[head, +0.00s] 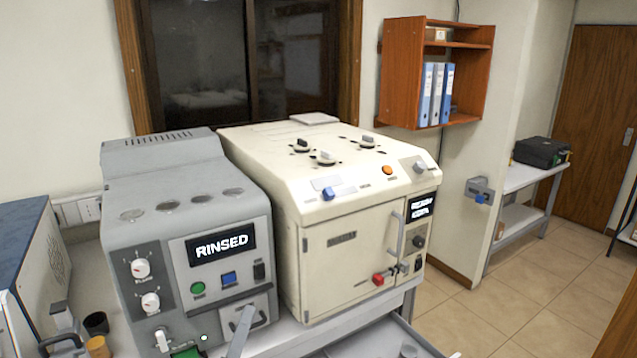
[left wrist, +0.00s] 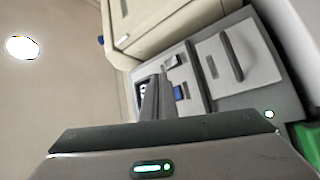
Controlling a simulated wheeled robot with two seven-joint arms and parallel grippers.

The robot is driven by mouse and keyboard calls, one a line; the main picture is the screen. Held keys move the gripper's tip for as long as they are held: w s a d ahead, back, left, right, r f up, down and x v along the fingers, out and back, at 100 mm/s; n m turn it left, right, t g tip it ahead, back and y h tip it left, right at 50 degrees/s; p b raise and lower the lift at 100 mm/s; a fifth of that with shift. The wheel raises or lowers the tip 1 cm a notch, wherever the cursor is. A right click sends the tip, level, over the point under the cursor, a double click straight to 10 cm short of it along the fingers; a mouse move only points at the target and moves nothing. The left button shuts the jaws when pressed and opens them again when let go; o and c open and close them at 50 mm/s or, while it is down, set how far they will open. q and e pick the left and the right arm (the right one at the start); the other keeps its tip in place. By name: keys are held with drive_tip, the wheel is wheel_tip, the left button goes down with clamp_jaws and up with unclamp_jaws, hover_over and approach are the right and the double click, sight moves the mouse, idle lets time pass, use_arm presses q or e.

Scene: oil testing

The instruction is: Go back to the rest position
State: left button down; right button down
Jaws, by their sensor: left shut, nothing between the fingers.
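I cannot tell how far the fingertips are from the panel. The machine's display (head: 221,246) reads "RINSED". My right gripper is in neither view.
A cream machine (head: 340,255) with knobs and a red-tipped handle (head: 384,278) stands right of the grey one. A blue-topped box (head: 35,240), a black cup (head: 96,323) and an amber container (head: 98,346) are at left. The tiled floor (head: 500,310) at right is open.

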use_arm(q)
drive_tip(key=s+d+f+m+g, duration=0.2)
drive_tip(key=s+f+m+g, duration=0.75)
drive_tip(key=s+f, duration=0.6)
drive_tip(key=s+a+f+m+g+y, duration=0.1)
drive_tip(key=s+a+f+g, duration=0.15)
drive_tip(key=s, duration=0.45)
drive_tip(key=s+a+f+m+g+y, duration=0.1)
drive_tip(key=s+a+f+m+g, duration=0.2)
drive_tip(key=s, duration=0.5)
drive_tip(key=s+a+f+g+y, duration=0.1)
drive_tip(key=s+a+f+g, duration=0.2)
drive_tip(key=s, duration=0.4)
wheel_tip(320, 180, down, 32)
drive_tip(key=d+g+b, duration=0.1)
drive_tip(key=d+b, duration=0.1)
drive_tip(key=b, duration=0.1)
drive_tip(key=s+a+f+g+b, duration=0.1)
drive_tip(key=s+a+f+b, duration=0.1)
drive_tip(key=s+f, duration=1.7)
drive_tip(key=shift+a+f+g, duration=0.3)
drive_tip(key=shift+a+f, duration=0.35)
drive_tip(key=shift+a, duration=0.05)
drive_tip(key=shift+w, duration=0.1)
